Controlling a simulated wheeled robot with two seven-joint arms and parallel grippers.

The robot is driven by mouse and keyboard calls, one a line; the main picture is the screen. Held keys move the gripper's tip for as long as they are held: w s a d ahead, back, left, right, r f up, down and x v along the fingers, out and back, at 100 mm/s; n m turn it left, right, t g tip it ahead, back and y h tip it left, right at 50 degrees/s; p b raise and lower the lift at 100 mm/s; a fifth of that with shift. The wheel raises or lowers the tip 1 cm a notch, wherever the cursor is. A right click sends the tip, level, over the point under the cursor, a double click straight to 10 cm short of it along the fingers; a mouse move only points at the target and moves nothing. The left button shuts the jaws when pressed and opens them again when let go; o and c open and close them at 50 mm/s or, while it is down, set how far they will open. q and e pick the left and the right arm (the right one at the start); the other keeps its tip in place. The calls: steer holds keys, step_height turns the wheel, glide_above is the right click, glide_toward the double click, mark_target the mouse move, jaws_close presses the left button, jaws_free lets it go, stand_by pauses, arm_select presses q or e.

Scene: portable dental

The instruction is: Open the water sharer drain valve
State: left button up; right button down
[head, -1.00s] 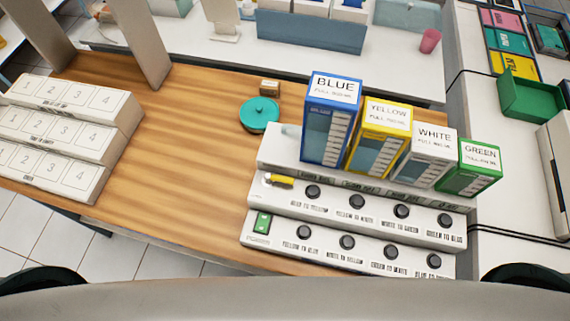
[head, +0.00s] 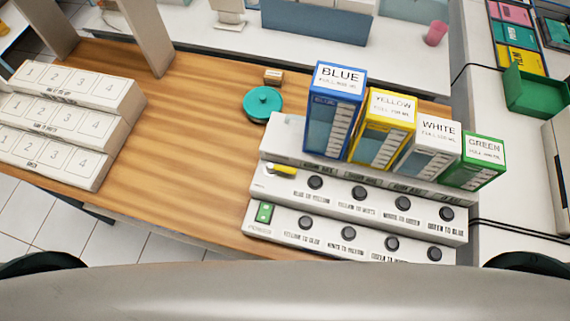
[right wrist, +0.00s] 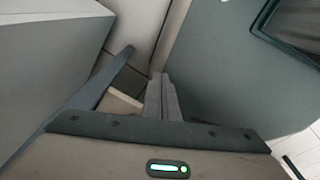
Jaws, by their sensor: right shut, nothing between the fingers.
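The water sharer (head: 262,147) stands on the right part of the wooden table. It carries blue (head: 336,108), yellow (head: 383,128), white (head: 430,145) and green (head: 474,162) tanks along its back. Its two stepped front panels hold rows of black knobs. A small yellow lever (head: 284,170) lies sideways at the left end of the upper panel. A green switch (head: 264,212) is at the left end of the lower panel. I cannot tell for certain which part is the drain valve. My right gripper (right wrist: 162,97) is shut and empty in the right wrist view, away from the sharer. My left gripper is out of view.
A teal round lidded pot (head: 262,104) and a small brown block (head: 273,77) stand behind the sharer's left side. Stepped white numbered racks (head: 70,127) fill the table's left end. Bare wood (head: 185,150) lies between. A green bin (head: 537,92) is on the right counter.

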stand_by(0.4)
steer(key=c, duration=2)
jaws_free()
steer(key=shift+f, duration=0.1)
steer(key=shift+c, duration=0.2)
step_height(320, 180, down, 4)
steer(key=b, duration=0.4)
steer(key=shift+r, duration=0.2)
steer(key=shift+s, duration=0.1)
